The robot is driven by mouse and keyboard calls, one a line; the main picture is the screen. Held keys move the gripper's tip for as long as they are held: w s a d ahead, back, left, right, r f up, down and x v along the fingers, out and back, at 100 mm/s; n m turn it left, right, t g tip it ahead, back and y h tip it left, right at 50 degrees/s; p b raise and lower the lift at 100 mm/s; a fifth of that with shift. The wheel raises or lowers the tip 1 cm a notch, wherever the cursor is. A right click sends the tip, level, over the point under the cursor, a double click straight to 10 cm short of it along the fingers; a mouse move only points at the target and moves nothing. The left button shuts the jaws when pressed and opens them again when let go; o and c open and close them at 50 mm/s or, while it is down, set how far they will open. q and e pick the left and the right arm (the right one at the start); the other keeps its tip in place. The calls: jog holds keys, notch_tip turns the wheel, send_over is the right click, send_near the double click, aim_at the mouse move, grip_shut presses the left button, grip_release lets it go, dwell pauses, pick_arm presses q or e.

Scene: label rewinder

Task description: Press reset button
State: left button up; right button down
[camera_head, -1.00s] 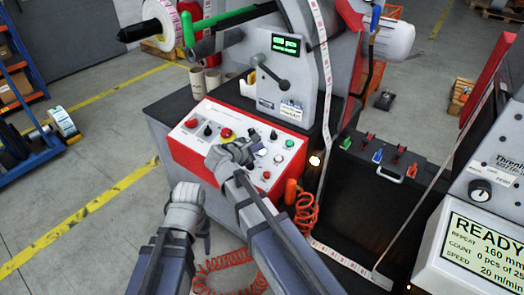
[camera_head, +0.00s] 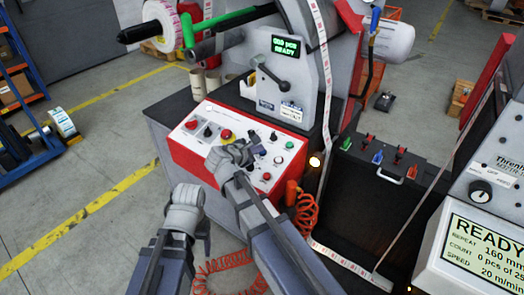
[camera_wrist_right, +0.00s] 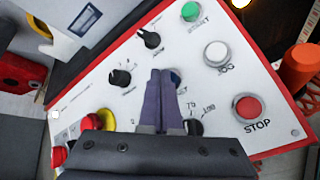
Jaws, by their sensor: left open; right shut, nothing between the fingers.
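The control panel (camera_head: 219,115) has a white face with a red rim and fills much of the right wrist view (camera_wrist_right: 92,98). A blue button (camera_wrist_right: 175,76) shows there, partly hidden behind my right fingertips; its label is mostly covered. My right gripper (camera_wrist_right: 163,72) is shut and empty, with its tips at or just over this button; contact cannot be told. In the head view my right gripper (camera_head: 228,156) hides part of the panel. My left gripper (camera_head: 189,196) is open and empty, in front of the panel's left side.
Around the blue button are a green button (camera_wrist_right: 191,11), a white button (camera_wrist_right: 216,53), a red STOP button (camera_wrist_right: 247,107) and black knobs (camera_wrist_right: 120,78). A red emergency button (camera_head: 227,134) sits further left. An orange coiled hose (camera_head: 305,212) hangs right.

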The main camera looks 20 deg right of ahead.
jog(key=shift+s+a+r+p, duration=0.1)
jog(key=shift+r+p, duration=0.3)
jog(key=shift+r, duration=0.2)
jog(key=r+p, duration=0.3)
jog(key=s+a+r+p, duration=0.1)
jog(key=shift+r+p, duration=0.4)
jog(key=shift+w, duration=0.1)
dwell(0.4)
jog(key=s+a+f+m+g+y, duration=0.2)
jog(key=s+a+f+m+g, duration=0.1)
jog(key=s, duration=0.4)
jog(key=s+a+f+m+g+y+p, duration=0.1)
jog(key=s+a+f+m+g+y, duration=0.1)
jog(key=s+a+m, duration=0.3)
jog(key=s+a+f+m+g+y+p, duration=0.1)
jog(key=s+a+f+m+g+y, duration=0.2)
jog(key=s+m, duration=0.3)
jog(key=s+a+f, duration=0.1)
jog(key=s, duration=0.4)
jog(key=shift+s+g+y, duration=0.15)
jog(key=shift+g+y, duration=0.15)
jog(key=shift+y, duration=0.1)
